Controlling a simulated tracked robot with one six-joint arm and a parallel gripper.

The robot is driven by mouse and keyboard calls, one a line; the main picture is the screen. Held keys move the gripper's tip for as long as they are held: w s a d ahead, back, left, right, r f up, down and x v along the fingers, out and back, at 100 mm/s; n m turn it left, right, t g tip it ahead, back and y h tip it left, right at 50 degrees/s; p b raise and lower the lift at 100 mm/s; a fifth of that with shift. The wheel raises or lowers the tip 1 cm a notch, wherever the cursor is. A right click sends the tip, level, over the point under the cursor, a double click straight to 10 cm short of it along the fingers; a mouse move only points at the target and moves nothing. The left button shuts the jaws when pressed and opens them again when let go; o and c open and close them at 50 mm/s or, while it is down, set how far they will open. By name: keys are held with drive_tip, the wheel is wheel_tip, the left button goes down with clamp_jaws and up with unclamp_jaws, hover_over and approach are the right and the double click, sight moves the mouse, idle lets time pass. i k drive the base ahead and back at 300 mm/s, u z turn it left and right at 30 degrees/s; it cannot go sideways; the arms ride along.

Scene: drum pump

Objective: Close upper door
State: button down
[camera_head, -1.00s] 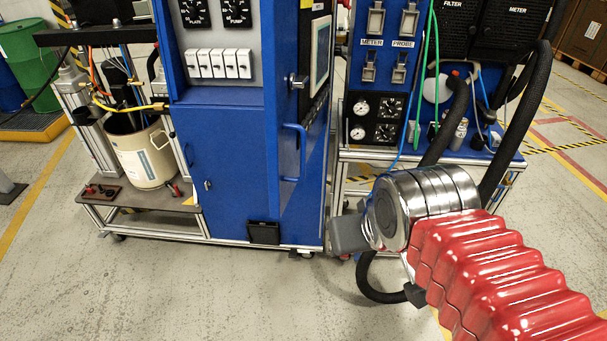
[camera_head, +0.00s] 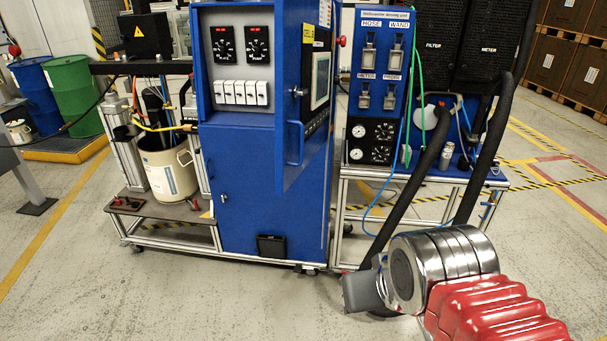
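The tall blue cabinet (camera_head: 240,180) stands in the middle. Its upper door (camera_head: 291,112) is seen at a steep angle on the right of the dial panel, and its lower edge appears to jut toward me, so it looks open. The door carries a blue bar handle (camera_head: 295,143), a dark knob and a screen (camera_head: 321,78). My gripper (camera_head: 362,291) shows only as a grey block beyond the silver wrist, low at the right of the cabinet's foot and apart from the door. Its fingers cannot be made out.
A blue unit on a metal-framed bench (camera_head: 345,205) stands to the right, with thick black hoses (camera_head: 425,170) looping down near my arm. A cream bucket (camera_head: 168,172) sits on the cart's left. The floor in front is clear.

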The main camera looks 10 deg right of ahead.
sight(304, 29)
drive_tip(key=k, duration=0.5)
drive_tip(key=u, duration=0.65)
drive_tip(key=i, duration=1.6)
drive_tip(key=z, duration=0.05)
